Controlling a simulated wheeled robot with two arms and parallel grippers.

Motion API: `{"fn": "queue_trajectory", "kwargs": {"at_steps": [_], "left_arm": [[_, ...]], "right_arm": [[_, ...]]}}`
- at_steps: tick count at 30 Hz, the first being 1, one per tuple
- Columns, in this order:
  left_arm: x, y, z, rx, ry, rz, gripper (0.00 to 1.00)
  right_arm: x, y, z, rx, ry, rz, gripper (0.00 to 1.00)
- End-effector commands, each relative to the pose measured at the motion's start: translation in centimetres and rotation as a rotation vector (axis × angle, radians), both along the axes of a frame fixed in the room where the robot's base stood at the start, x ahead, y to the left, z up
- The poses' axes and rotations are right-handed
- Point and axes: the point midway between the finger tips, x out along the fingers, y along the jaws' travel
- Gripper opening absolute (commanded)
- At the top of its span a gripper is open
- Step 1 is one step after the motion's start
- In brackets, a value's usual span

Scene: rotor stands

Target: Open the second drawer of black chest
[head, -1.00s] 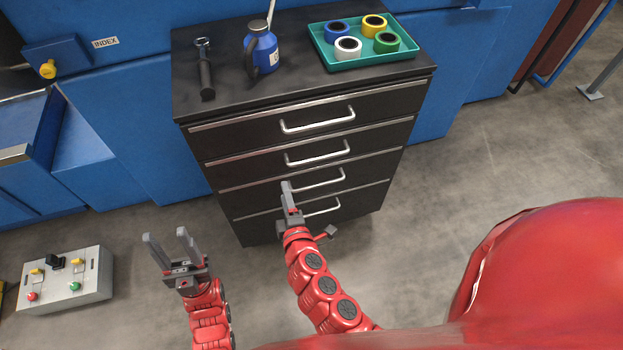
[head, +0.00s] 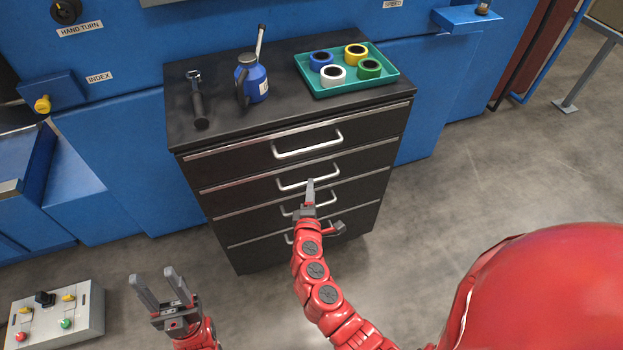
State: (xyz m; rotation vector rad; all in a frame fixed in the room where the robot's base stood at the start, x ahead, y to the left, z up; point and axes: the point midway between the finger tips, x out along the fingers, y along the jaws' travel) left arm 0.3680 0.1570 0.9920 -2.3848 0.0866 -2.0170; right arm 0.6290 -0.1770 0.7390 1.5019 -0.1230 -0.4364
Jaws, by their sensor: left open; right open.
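The black chest (head: 200,164) stands against the blue machine, with several drawers, each with a silver bar handle. The second drawer from the top (head: 240,187) is shut, and its handle (head: 308,179) is in plain view. My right gripper (head: 310,188) is in front of the chest, its fingertips overlapping the area just under the second handle; I cannot tell whether it touches. It is open, with its fingers seen nearly edge-on. It partly hides the third and fourth handles. My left gripper (head: 158,287) is open and empty over the floor, left of the chest.
On the chest top are a black-handled tool (head: 198,105), a blue oil can (head: 252,78) and a teal tray (head: 388,84) with several tape rolls. A grey control box (head: 55,318) lies at the lower left. The floor right of the chest is clear.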

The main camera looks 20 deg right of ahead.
Motion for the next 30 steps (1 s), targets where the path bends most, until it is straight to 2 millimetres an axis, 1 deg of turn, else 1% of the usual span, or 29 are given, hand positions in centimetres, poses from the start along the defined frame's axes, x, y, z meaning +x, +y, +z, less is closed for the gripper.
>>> {"fn": "queue_trajectory", "kwargs": {"at_steps": [1,3,5,9,13,20,21,23,24,28,29,30], "left_arm": [[0.0,0.0,0.1,0.0,0.0,0.0,0.5],[0.0,0.0,0.2,0.0,0.0,0.0,0.5],[0.0,0.0,0.1,0.0,0.0,0.0,0.5],[0.0,0.0,0.1,0.0,0.0,0.0,0.5],[0.0,0.0,0.1,0.0,0.0,0.0,0.5],[0.0,0.0,0.1,0.0,0.0,0.0,0.5],[0.0,0.0,0.1,0.0,0.0,0.0,0.5],[0.0,0.0,0.1,0.0,0.0,0.0,0.5],[0.0,0.0,0.1,0.0,0.0,0.0,0.5],[0.0,0.0,0.1,0.0,0.0,0.0,0.5],[0.0,0.0,0.1,0.0,0.0,0.0,0.5],[0.0,0.0,0.1,0.0,0.0,0.0,0.5]], "right_arm": [[1.0,-0.4,0.0,-0.001,-0.001,-0.004,0.47],[2.1,-0.8,-0.2,-0.001,-0.002,-0.002,0.47],[2.9,-1.1,-0.6,-0.002,0.0,-0.001,0.47],[4.1,-1.5,-0.7,0.0,-0.003,-0.001,0.47],[4.5,-1.8,-0.9,0.0,0.0,-0.001,0.47],[4.5,-1.7,-0.9,0.0,-0.001,0.001,0.47],[4.5,-1.7,-0.9,0.0,-0.001,0.001,0.43],[4.5,-1.7,-0.9,0.0,-0.001,0.001,0.33],[4.5,-1.7,-0.9,0.0,-0.001,0.001,0.26],[4.5,-1.7,-0.9,0.0,-0.001,0.001,0.02],[4.5,-1.7,-0.9,0.0,-0.001,0.002,0.0],[4.5,-1.7,-0.9,0.0,-0.001,0.002,0.0]]}}
